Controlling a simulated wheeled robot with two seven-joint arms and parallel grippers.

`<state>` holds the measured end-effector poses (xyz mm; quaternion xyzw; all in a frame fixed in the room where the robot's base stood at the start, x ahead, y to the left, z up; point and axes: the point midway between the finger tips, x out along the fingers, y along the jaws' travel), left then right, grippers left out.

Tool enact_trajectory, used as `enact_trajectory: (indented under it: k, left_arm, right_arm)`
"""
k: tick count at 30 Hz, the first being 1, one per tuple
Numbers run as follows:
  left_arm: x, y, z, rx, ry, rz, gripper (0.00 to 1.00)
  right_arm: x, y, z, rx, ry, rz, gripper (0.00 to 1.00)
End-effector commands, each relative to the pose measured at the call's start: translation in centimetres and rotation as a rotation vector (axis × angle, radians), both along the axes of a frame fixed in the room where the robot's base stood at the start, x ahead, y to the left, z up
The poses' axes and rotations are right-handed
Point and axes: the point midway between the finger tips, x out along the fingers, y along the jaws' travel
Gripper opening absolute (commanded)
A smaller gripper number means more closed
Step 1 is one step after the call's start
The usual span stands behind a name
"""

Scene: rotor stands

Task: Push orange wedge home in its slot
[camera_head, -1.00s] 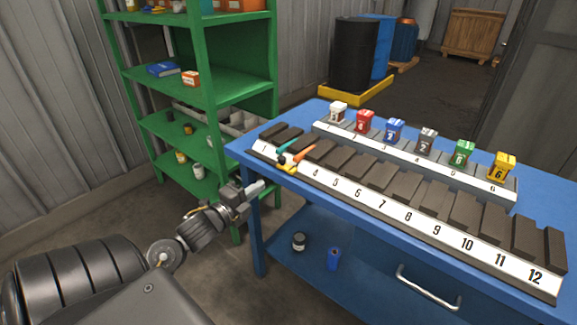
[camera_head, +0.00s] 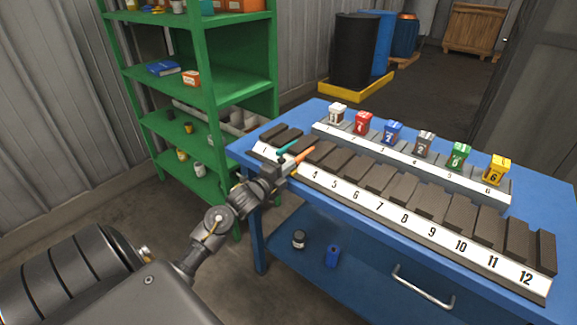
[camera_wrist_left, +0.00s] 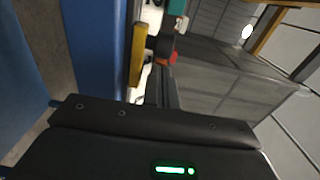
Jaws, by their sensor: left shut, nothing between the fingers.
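The orange wedge (camera_head: 304,155) lies at the left end of the long numbered rack (camera_head: 383,218), its end sticking out toward the front near slot 3. A teal wedge (camera_head: 287,148) sticks out just left of it. My left gripper (camera_head: 284,168) is shut and empty, at the rack's front edge close to the orange wedge; contact cannot be told. In the left wrist view, the orange wedge (camera_wrist_left: 172,58) shows small beyond the dark fingers. A yellow piece (camera_wrist_left: 138,55) is beside them, and the teal wedge (camera_wrist_left: 177,8) is at the top. My right gripper is out of view.
A raised numbered rack (camera_head: 412,160) behind holds several coloured boxes. The blue table (camera_head: 330,112) carries both racks. A green shelf (camera_head: 195,100) stands at the left. The floor in front of the table is clear.

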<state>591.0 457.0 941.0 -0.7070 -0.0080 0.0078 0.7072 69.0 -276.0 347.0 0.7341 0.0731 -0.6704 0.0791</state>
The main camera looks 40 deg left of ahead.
Motion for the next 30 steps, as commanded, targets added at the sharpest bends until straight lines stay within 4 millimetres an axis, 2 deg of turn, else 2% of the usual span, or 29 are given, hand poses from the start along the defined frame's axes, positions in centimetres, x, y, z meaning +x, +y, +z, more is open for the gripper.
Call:
enact_trajectory:
  k: [11,18,30]
  left_arm:
    - [0.2,0.0,-0.1,0.0,0.0,-0.001,0.0]
    - [2.5,0.0,-0.1,0.001,0.0,-0.002,0.0]
    - [2.1,-0.1,0.0,0.0,0.002,-0.002,0.0]
  right_arm:
    - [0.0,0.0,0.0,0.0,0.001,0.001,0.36]
    - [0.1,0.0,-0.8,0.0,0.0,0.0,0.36]
    - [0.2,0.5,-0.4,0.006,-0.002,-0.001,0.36]
